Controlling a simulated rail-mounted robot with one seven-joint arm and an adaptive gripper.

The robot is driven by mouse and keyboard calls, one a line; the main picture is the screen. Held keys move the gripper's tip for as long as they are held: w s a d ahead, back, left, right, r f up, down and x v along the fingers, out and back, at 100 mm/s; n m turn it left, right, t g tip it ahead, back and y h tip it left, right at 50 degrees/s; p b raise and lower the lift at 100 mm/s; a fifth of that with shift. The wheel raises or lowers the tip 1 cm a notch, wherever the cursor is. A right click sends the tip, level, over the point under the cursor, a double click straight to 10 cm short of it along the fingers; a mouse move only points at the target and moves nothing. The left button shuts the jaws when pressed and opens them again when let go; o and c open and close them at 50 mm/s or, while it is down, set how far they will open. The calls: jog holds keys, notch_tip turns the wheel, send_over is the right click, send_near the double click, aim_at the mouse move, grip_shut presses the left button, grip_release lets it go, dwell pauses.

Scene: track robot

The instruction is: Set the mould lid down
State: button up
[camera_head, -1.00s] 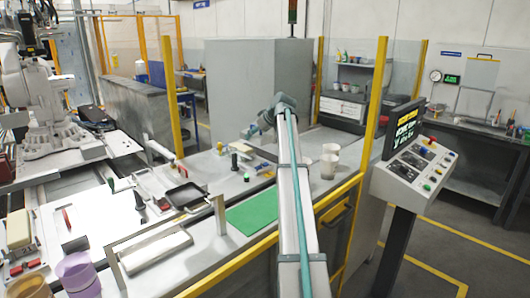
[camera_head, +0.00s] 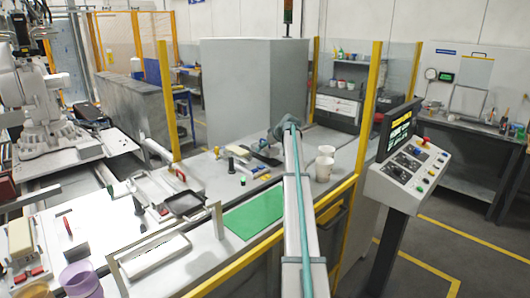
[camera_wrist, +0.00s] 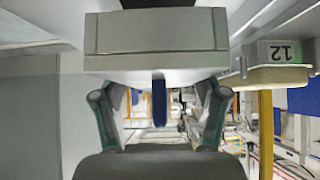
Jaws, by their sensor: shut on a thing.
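In the wrist view a wide pale grey block, which I take as the mould lid (camera_wrist: 155,33), fills the top middle. My gripper (camera_wrist: 160,88) reaches up to it from the dark palm at the bottom, one finger on each side, shut on it. The exact contact is hard to make out. A dark blue upright shape (camera_wrist: 159,102) shows between the fingers; I cannot tell what it is. In the head view my arm reaches over the bench (camera_head: 205,178), and its far end hides the gripper and lid.
A control console (camera_head: 408,165) stands to the right. Yellow posts (camera_head: 368,108) edge the cell.

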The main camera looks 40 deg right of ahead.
jog(key=shift+f, duration=1.35)
jog(key=shift+f, duration=0.1)
jog(key=shift+f, duration=0.1)
jog(key=o, duration=1.6)
jog(key=shift+r, duration=0.2)
jog(key=b+v, duration=0.2)
jog(key=v, duration=1)
jog(key=shift+a+b, duration=0.1)
jog(key=shift+b, duration=0.2)
